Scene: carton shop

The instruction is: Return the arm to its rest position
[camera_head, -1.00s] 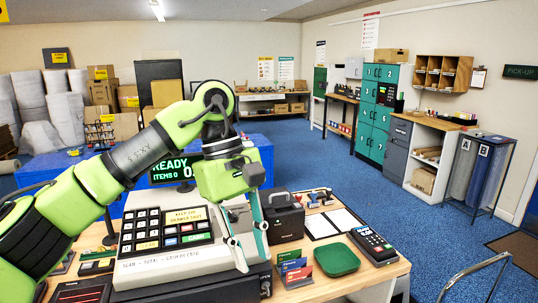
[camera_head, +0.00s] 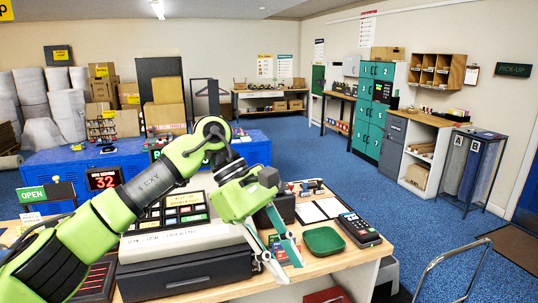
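My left arm, bright green with dark joints, comes in from the left and reaches across the counter (camera_head: 240,290). My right arm and gripper are not in view.
A green tray (camera_head: 324,240), a card terminal (camera_head: 358,229) and a clipboard (camera_head: 322,209) lie right of the gripper. A black box (camera_head: 283,208) stands behind it. A metal rail (camera_head: 455,255) is at the lower right. Blue floor (camera_head: 430,225) is open beyond.

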